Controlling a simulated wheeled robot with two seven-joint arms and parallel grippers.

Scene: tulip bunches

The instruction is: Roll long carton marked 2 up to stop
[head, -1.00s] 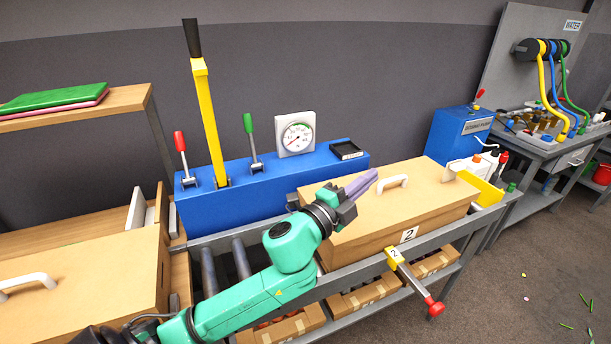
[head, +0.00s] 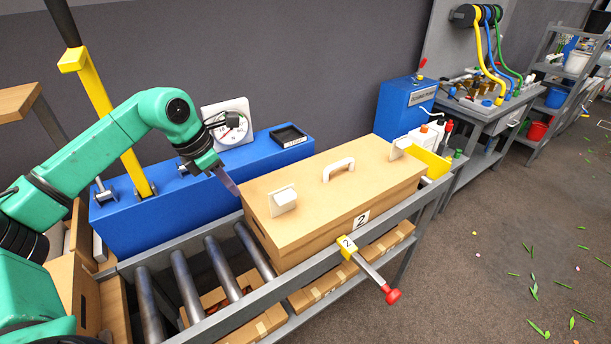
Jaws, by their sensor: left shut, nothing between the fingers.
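The long carton marked 2 (head: 330,207) lies on the roller conveyor (head: 212,265), with a white handle on its lid and a "2" label on its front side. Its right end is close to a yellow stop (head: 432,162) at the conveyor's far right end; I cannot tell whether they touch. My left gripper (head: 228,182) is shut and empty, fingers pointing down at the carton's left end; whether it touches the carton is unclear. My right gripper is not in view.
A yellow "2" tag with a red-knobbed lever (head: 369,268) juts out from the front rail. A blue unit (head: 190,185) with a yellow lever (head: 110,120) and gauge stands behind. Bare rollers lie left of the carton. Smaller cartons (head: 350,272) sit below.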

